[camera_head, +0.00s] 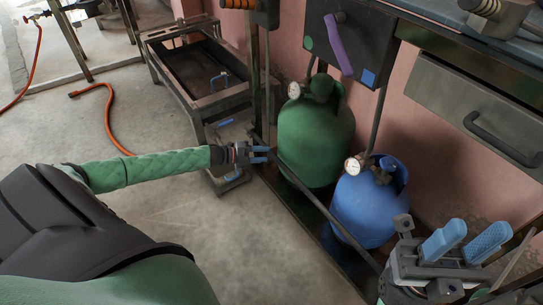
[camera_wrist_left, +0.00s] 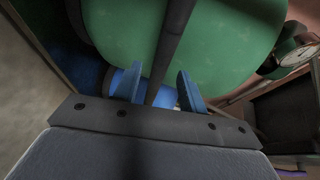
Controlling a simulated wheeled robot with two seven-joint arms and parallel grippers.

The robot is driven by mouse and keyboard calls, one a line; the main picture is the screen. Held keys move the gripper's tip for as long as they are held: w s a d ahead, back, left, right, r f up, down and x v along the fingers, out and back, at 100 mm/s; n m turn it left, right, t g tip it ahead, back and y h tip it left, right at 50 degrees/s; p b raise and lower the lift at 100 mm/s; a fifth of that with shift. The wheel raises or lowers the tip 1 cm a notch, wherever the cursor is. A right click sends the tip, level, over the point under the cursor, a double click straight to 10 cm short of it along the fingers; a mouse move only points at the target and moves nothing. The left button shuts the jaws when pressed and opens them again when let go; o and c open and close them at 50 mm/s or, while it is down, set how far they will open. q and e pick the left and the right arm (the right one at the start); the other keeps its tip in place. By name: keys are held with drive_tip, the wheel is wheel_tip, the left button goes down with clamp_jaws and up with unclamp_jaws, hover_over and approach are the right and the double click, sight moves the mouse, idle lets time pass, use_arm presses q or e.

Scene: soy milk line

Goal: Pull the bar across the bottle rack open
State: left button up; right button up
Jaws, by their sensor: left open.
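The dark bar (camera_head: 318,205) runs slantwise across the front of the rack, passing before a green gas bottle (camera_head: 315,140) and a blue gas bottle (camera_head: 365,208). My left gripper (camera_head: 268,155) is at the bar's far end, beside the green bottle. In the left wrist view the bar (camera_wrist_left: 174,45) passes between the two blue fingers of the left gripper (camera_wrist_left: 160,85), with gaps on both sides; the fingers are open. My right gripper (camera_head: 466,240) is at the lower right, its blue fingers apart and empty, away from the bar.
A dark metal trough (camera_head: 200,75) stands behind the left gripper. A black panel (camera_head: 345,35) with a purple handle hangs above the bottles. A drawer with a black handle (camera_head: 500,140) is at the right. Orange hose (camera_head: 105,110) lies on the floor; the floor before the rack is clear.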

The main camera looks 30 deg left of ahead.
sight(271, 155)
use_arm(q)
drive_tip(key=shift+b+x, duration=0.4)
drive_tip(key=shift+x, duration=1.7)
drive_tip(key=shift+c, duration=0.3)
clamp_jaws()
